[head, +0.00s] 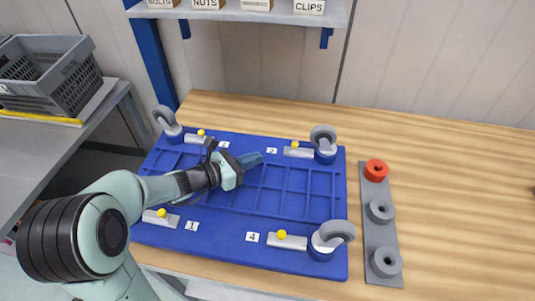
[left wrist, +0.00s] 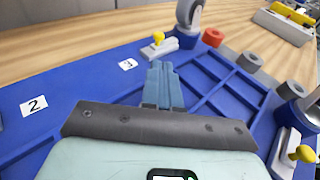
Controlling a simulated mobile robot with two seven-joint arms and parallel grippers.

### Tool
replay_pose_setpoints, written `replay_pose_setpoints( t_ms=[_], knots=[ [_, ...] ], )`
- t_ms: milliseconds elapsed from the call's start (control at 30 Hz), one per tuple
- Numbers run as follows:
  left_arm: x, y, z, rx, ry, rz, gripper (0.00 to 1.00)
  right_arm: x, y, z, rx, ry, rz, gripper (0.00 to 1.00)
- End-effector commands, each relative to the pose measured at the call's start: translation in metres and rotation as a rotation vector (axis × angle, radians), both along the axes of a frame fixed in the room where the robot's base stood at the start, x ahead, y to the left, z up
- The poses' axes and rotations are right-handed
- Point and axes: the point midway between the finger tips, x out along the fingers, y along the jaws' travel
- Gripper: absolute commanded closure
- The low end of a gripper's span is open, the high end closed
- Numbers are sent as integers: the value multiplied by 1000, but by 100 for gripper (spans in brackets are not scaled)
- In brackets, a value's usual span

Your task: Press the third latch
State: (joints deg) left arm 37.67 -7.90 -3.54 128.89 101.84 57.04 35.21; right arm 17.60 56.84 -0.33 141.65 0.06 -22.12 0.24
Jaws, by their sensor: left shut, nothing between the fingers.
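The third latch (head: 299,152) is a light grey block with a yellow knob, beside the label 3 at the back right of the blue dolly (head: 283,200). It also shows in the left wrist view (left wrist: 159,48), just beyond my fingertips. My left gripper (head: 252,160) is shut and empty above the dolly's ribbed middle, left of and a little nearer than that latch, with a gap between them. Its blue fingers (left wrist: 163,85) point toward the latch in the left wrist view. My right gripper is not in view.
Other yellow-knobbed latches sit beside labels 1 (head: 191,225), 4 (head: 252,237) and 2 (head: 224,144). Grey casters stand up at the dolly's corners, one (head: 323,139) right beside the third latch. A grey strip (head: 388,241) with red and grey rings lies right. The far right table is clear.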

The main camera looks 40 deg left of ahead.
Motion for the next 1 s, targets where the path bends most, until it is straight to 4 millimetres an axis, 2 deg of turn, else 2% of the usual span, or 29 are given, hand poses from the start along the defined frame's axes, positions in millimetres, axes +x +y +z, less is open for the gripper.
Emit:
replay_pose_setpoints(
  t_ms=[100, 233, 1000],
  knots=[
    [-14, 5, 3, 2, 0, 3, 100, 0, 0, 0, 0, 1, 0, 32],
    [-20, 7, 4, 1, 1, 2, 100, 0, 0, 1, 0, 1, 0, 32],
    [-21, 7, 4, 1, 1, 1, 100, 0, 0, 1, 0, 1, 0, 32]
  ],
)
